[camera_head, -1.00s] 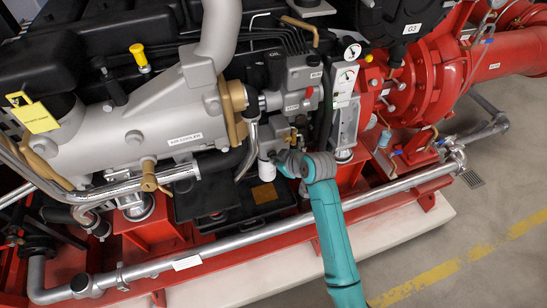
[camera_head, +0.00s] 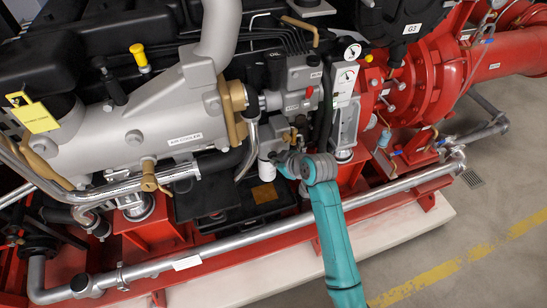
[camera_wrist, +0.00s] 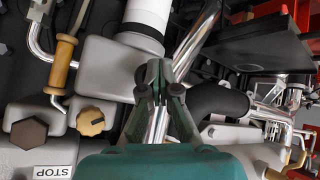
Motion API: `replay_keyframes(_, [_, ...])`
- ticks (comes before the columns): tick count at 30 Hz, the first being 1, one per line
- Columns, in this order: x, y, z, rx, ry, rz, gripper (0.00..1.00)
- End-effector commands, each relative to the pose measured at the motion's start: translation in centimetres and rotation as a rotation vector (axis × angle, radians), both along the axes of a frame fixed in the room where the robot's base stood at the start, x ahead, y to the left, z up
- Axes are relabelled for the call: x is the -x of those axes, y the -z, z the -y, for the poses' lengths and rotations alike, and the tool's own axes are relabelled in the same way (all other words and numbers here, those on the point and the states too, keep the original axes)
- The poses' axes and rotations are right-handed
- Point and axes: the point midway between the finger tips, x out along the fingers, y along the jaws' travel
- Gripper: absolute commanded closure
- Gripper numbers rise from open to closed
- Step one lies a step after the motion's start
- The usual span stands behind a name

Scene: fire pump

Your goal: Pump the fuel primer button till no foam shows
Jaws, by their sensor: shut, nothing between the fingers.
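My gripper (camera_wrist: 159,88) shows in the wrist view with its dark fingers together and nothing between them. The fingertips are in front of a grey filter housing (camera_wrist: 104,62), under a white filter canister (camera_wrist: 148,22). A brass knob (camera_wrist: 90,121) with a dark slot and a brown hexagonal cap (camera_wrist: 28,133) lie to the left of the fingers. I cannot tell for certain which part is the primer button, nor whether the fingers touch anything. In the head view the white canister (camera_head: 267,170) stands just left of my wrist, and the fingertips are hard to make out. No foam is discernible.
A wooden-handled lever (camera_wrist: 62,62) is at the upper left of the wrist view, and a black hose (camera_wrist: 218,102) is right of the fingers. Open floor (camera_head: 480,240) lies at right.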

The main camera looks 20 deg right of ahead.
Motion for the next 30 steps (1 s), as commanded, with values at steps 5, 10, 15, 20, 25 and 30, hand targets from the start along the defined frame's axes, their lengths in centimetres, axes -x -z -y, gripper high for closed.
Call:
replay_keyframes(5, [0.9, 0.0, 0.0, 0.001, 0.001, 0.001, 1.0])
replay_keyframes(10, [1.6, 0.0, 0.0, 0.0, 0.0, 0.0, 1.0])
replay_keyframes(15, [1.7, 0.0, 0.0, 0.0, 0.0, 0.0, 1.0])
replay_keyframes(20, [1.8, 0.0, 0.0, 0.0, 0.0, 0.0, 1.0])
replay_keyframes(25, [2.9, 0.0, 0.0, 0.001, 0.001, 0.001, 1.0])
replay_keyframes(30, [4.4, 0.0, 0.0, 0.001, 0.0, -0.001, 1.0])
